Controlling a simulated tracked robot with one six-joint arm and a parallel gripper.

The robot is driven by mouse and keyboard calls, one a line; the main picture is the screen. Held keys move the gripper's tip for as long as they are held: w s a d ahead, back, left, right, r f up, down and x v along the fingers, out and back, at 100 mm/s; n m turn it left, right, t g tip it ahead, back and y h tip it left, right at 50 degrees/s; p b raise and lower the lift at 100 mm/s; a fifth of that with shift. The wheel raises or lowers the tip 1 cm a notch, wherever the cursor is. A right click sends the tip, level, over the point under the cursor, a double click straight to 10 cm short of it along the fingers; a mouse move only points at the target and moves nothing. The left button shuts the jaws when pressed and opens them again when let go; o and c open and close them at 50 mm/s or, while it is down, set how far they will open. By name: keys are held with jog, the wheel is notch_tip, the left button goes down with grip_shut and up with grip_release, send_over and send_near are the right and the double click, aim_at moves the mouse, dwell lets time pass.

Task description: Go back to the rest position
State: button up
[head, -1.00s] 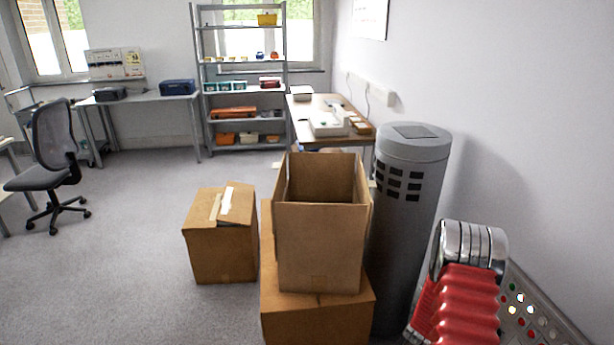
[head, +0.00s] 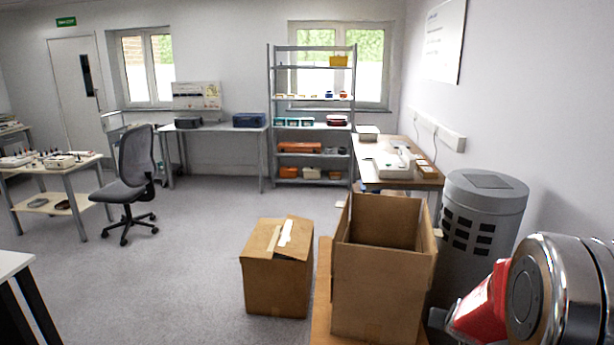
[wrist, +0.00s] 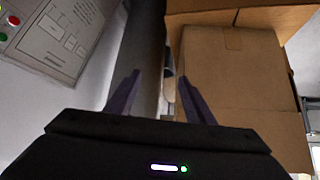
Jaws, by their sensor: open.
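My gripper (wrist: 158,88) shows in the wrist view with its two dark fingers spread apart and nothing between them. Beyond the fingers are a grey cylinder (wrist: 143,60) and a cardboard box (wrist: 235,75); the fingers appear apart from both. In the head view my arm, red and chrome, fills the lower right corner, and the gripper itself is not visible there.
An open cardboard box (head: 380,275) stands on another box, with a taped box (head: 275,280) to its left. The grey cylinder (head: 478,215) stands close to my arm. A control panel (wrist: 62,35) is at the wrist view's upper left. Open floor (head: 190,250) lies left.

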jog(key=s+a+r+n+y, duration=0.3)
jog(key=s+a+r, duration=0.8)
jog(key=a+r, duration=0.35)
jog(key=s+a+r+n+g, duration=0.1)
jog(key=s+a, duration=0.3)
jog(key=s, duration=0.5)
jog(key=s+a+r+g, duration=0.1)
jog(key=s+a+r, duration=0.2)
jog(key=s, duration=0.7)
jog(key=shift+s+a+n, duration=0.25)
jog(key=shift+a+n, duration=0.15)
jog(key=shift+a, duration=0.2)
